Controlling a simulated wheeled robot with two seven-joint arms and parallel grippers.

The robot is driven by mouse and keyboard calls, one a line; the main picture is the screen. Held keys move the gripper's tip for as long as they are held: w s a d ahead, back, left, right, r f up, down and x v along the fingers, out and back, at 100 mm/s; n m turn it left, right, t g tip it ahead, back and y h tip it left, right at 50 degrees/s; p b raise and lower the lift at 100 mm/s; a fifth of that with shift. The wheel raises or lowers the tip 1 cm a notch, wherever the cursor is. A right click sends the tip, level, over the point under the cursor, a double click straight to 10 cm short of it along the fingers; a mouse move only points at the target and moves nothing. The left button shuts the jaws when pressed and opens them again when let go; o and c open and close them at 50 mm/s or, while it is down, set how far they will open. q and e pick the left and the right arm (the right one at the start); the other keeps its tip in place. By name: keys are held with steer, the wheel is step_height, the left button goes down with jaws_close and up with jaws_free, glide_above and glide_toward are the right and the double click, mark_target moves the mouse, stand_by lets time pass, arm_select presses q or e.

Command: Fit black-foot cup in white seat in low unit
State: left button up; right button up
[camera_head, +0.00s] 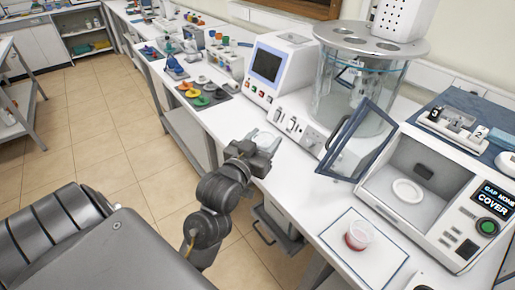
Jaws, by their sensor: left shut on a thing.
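My left gripper (268,149) is shut on a pale, round-topped thing (263,137), probably a cup. The fingers hide its lower part, so no black foot shows. It is at the front edge of the white bench, left of the low unit. The low unit (462,234) stands at the right with its clear, dark-framed lid (362,139) raised. Its open chamber holds the round white seat (407,191), which looks empty. A clear cup with pink-red contents (358,236) stands on a white mat in front of the unit; no black foot shows on it. My right gripper is out of view.
A tall glass vessel (350,90) and a white instrument with a screen (280,68) stand behind my left gripper. The raised lid stands between the gripper and the chamber. A dark mat (222,98) with coloured pieces lies farther left. The unit's display (493,199) reads "GAP NONE COVER".

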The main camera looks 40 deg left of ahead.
arm_select(q)
steer(key=shift+s+a+r, duration=0.1)
steer(key=shift+a, duration=0.65)
steer(key=shift+w+a+f+b, duration=0.25)
steer(key=shift+b, duration=0.1)
steer(key=shift+w+a+f+p, duration=0.35)
steer(key=shift+w+a+f, duration=1.85)
steer(key=shift+w+f, duration=0.25)
steer(key=shift+w+a+f+p, duration=0.35)
steer(key=shift+w+a+f, duration=1.9)
steer(key=shift+w, duration=0.25)
step_height(320, 180, down, 3)
steer(key=shift+r+p, duration=0.1)
steer(key=shift+p, duration=0.4)
steer(key=shift+f, duration=0.2)
